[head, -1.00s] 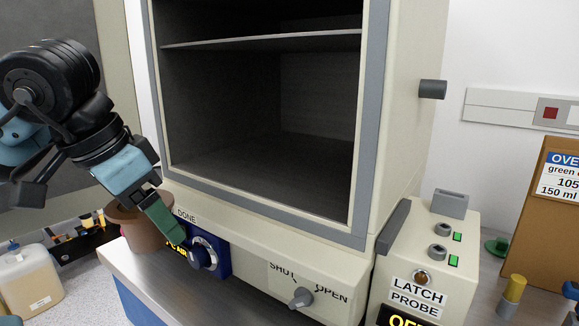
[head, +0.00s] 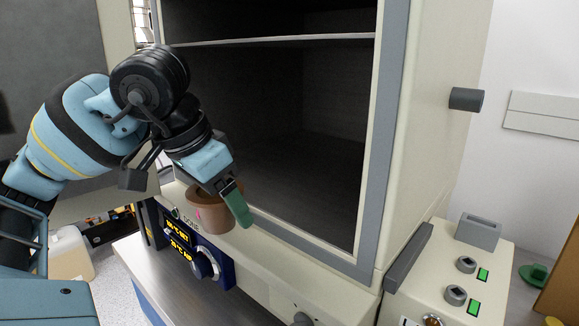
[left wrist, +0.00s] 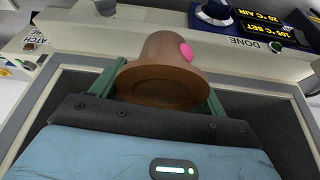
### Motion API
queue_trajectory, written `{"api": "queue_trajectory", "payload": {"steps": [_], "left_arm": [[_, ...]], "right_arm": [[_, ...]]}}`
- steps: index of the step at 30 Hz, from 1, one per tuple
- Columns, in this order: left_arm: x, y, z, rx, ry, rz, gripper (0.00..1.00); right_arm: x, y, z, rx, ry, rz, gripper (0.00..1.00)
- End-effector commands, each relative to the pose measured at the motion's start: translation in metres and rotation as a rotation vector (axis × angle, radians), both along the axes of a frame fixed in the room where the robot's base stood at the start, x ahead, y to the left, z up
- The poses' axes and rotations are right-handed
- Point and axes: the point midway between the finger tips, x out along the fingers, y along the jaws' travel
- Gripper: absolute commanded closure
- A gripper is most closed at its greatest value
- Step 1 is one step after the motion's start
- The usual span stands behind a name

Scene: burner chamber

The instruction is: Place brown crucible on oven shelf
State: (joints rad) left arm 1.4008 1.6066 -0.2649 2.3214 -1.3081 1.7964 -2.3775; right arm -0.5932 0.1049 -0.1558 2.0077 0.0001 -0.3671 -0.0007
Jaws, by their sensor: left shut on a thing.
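The brown crucible (head: 208,212) is in my left gripper (head: 229,196), in front of the oven's lower front edge and just above the control panel. In the left wrist view the crucible (left wrist: 165,75) sits between the two green fingers, with a pink spot on its side. The oven (head: 385,150) stands open. Its wire-thin shelf (head: 290,40) crosses the upper part of the dark chamber, and the chamber floor below is bare where visible. My right gripper is not in view.
The blue control panel with a knob (head: 204,264) is below the crucible. A latch box with green lights (head: 478,232) stands at the right. A jug (head: 72,255) is at the lower left. The chamber interior looks clear.

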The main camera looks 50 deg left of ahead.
Motion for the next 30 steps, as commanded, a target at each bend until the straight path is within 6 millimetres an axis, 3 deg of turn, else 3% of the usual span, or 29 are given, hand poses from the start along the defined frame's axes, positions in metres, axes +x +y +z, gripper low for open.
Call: {"api": "queue_trajectory", "payload": {"steps": [5, 16, 26, 30], "left_arm": [[0.025, -0.002, 0.004, -0.003, -0.005, -0.004, 0.50], [0.092, -0.001, 0.003, -0.002, -0.003, 0.000, 0.50], [0.106, 0.000, 0.000, 0.001, -0.001, 0.001, 0.50], [0.123, -0.001, 0.001, -0.002, -0.002, -0.001, 0.50]], "right_arm": [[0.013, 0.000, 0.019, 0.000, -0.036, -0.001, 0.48], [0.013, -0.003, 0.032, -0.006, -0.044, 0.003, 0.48], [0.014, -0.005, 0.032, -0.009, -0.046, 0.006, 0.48], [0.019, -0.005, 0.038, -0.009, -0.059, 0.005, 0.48]]}}
